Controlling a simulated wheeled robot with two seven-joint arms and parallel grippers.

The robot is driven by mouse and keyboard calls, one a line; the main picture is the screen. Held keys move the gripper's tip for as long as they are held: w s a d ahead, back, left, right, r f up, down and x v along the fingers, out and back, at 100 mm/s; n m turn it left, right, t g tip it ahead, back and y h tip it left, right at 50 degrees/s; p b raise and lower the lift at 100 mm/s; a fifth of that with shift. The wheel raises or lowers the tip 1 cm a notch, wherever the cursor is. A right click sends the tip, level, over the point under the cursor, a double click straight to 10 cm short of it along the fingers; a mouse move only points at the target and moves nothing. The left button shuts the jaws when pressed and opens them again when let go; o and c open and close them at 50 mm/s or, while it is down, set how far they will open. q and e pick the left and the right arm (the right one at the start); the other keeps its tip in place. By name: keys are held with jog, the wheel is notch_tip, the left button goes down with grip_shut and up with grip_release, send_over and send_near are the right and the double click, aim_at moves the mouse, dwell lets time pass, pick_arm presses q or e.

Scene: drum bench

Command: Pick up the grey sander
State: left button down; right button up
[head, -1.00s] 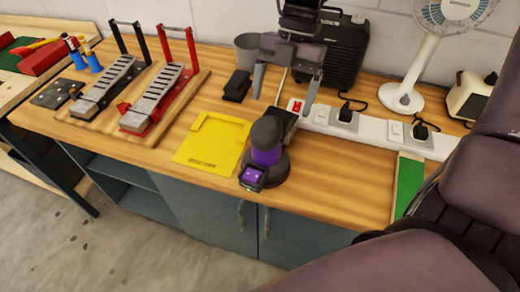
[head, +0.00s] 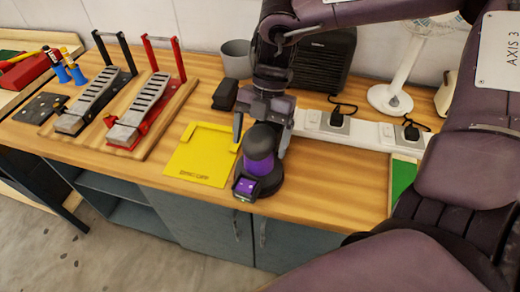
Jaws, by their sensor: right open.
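The sander (head: 259,163) stands upright near the front edge of the wooden bench. It has a dark grey top, a purple band, a round dark base and a small purple-lit panel at the front. My right gripper (head: 261,138) is open just above and behind it. One finger shows to the left of the sander's top and the other to its right. I cannot tell whether either finger touches it. My left gripper is not in view.
A yellow tray (head: 201,157) lies just left of the sander. A black block (head: 225,95) and a grey cup (head: 236,58) are behind. A white power strip (head: 365,128) runs to the right. Two pedal-like tools (head: 138,113) stand on a board at left.

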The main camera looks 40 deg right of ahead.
jog(key=c, duration=1.2)
jog(key=shift+w+r, duration=0.1)
jog(key=shift+c, duration=0.2)
jog(key=shift+r, duration=0.1)
